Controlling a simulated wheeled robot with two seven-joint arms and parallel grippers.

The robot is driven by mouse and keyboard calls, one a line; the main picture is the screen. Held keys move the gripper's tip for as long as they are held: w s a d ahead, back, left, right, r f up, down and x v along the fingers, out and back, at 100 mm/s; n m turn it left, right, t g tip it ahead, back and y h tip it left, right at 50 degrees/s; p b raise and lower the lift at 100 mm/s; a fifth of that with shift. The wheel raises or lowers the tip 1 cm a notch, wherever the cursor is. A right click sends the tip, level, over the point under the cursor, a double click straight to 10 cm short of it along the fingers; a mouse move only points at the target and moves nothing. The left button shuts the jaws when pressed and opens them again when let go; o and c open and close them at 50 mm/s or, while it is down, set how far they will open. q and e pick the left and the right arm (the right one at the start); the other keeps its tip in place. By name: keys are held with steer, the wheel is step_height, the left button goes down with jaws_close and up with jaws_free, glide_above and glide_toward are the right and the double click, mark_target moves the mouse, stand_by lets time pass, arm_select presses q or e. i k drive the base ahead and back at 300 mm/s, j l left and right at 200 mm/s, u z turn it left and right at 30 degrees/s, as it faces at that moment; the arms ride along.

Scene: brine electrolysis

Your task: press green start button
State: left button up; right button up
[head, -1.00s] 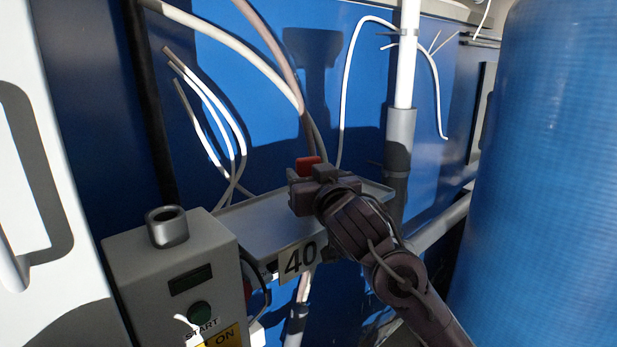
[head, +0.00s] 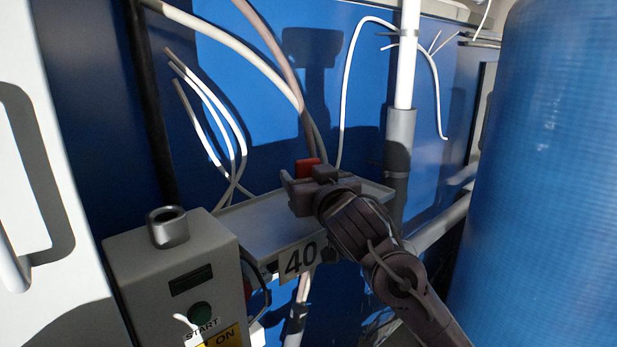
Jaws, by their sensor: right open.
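The green start button (head: 201,312) is a round dark green knob on the front of a grey control box (head: 170,265) at the lower left, above a "START" label. My right gripper (head: 288,190) is open, over the metal tray, to the right of and above the button, clear of the box. A red object (head: 306,170) shows just behind the gripper; I cannot tell whether they touch. My left gripper is not in view.
A metal tray (head: 262,222) with a "40" plate (head: 299,260) stands beside the box. White cables (head: 212,100) hang behind. A grey and white pipe (head: 400,130) stands behind my right arm. A large blue cylinder (head: 545,180) fills the right side.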

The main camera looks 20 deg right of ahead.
mark_target(202, 315)
steer(key=k+j, duration=0.1)
steer(key=k, duration=0.4)
steer(key=k+j, duration=0.1)
steer(key=k, duration=0.35)
